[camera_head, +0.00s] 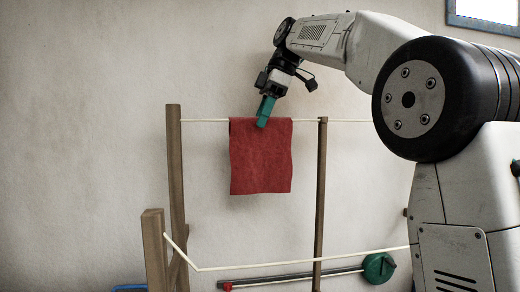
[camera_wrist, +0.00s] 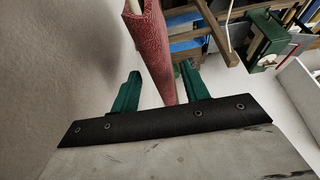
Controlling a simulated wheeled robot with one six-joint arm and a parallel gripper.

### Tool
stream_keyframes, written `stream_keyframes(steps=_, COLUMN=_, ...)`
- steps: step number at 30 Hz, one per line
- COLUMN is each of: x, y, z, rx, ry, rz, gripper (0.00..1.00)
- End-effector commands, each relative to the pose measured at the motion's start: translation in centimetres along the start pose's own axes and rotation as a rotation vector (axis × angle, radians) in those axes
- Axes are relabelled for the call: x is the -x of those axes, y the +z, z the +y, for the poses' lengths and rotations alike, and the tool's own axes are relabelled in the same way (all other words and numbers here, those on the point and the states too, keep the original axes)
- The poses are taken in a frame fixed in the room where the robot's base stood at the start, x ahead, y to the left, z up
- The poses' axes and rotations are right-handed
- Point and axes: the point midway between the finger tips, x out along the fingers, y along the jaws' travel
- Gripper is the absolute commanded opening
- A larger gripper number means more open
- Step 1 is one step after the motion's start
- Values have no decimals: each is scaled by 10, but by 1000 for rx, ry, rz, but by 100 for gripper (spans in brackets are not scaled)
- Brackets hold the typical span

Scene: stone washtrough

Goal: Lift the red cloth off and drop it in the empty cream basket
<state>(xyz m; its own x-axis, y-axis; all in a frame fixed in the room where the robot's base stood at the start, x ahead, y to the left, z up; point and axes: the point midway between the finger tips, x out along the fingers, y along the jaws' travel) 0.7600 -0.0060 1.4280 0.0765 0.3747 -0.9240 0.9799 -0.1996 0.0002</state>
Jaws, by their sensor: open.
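The red cloth (camera_head: 261,160) hangs folded over a pale line strung between wooden posts, in the head view. My gripper (camera_head: 264,117) reaches down to the cloth's top edge, its green fingers at the line. In the wrist view the cloth (camera_wrist: 152,45) comes edge-on between the two green fingers of my gripper (camera_wrist: 160,72). The fingers are apart, with a clear gap to the left finger; the right finger is close to the cloth, and I cannot tell whether it touches. I see no cream basket in either view.
A left wooden post (camera_head: 175,180) and a right post (camera_head: 320,190) flank the cloth. A lower line (camera_head: 300,263) crosses in front. A green device (camera_head: 378,267) sits low at right. A plain wall (camera_head: 80,120) stands behind.

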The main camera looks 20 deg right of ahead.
Motion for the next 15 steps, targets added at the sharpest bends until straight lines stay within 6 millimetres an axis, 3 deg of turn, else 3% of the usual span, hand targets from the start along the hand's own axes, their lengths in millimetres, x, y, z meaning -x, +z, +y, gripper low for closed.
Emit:
stream_keyframes(steps=6, x=-29, y=1, z=-2, rx=3, ry=-3, rz=0, gripper=45)
stream_keyframes(steps=15, x=-33, y=0, z=-2, rx=5, ry=-2, rz=0, gripper=45)
